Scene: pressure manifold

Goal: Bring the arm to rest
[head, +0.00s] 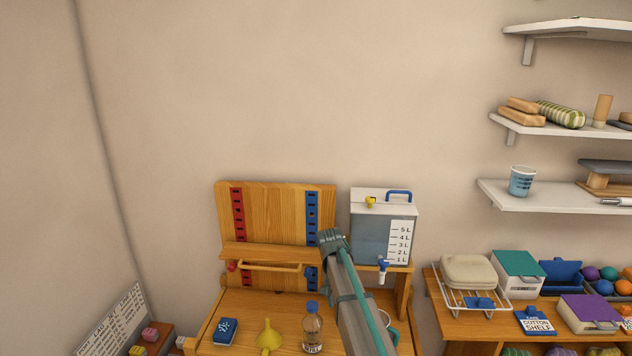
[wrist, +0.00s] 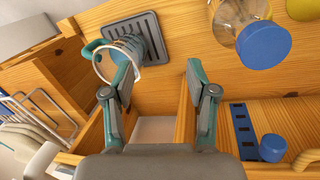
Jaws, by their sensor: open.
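My gripper (wrist: 159,72) is open in the wrist view, with nothing between its two teal-and-grey fingers. It hangs over the wooden bench, and a wooden edge runs behind the gap. My arm (head: 358,305) rises from the bottom of the head view, in front of the bench; I cannot make out the fingers there. A cup with a teal handle (wrist: 120,55) stands at the dark ribbed tray (wrist: 148,28), beyond the left finger and partly hidden by it. A blue-capped bottle (wrist: 263,43) is at the upper right, apart from the fingers.
The bench's upright board (head: 275,215) carries a red and a blue strip. A tank (head: 372,235) with a tap stands right of it. A yellow funnel (head: 268,337), a bottle (head: 312,330) and a blue box (head: 225,331) stand on the bench. Wall shelves (head: 540,196) are at right.

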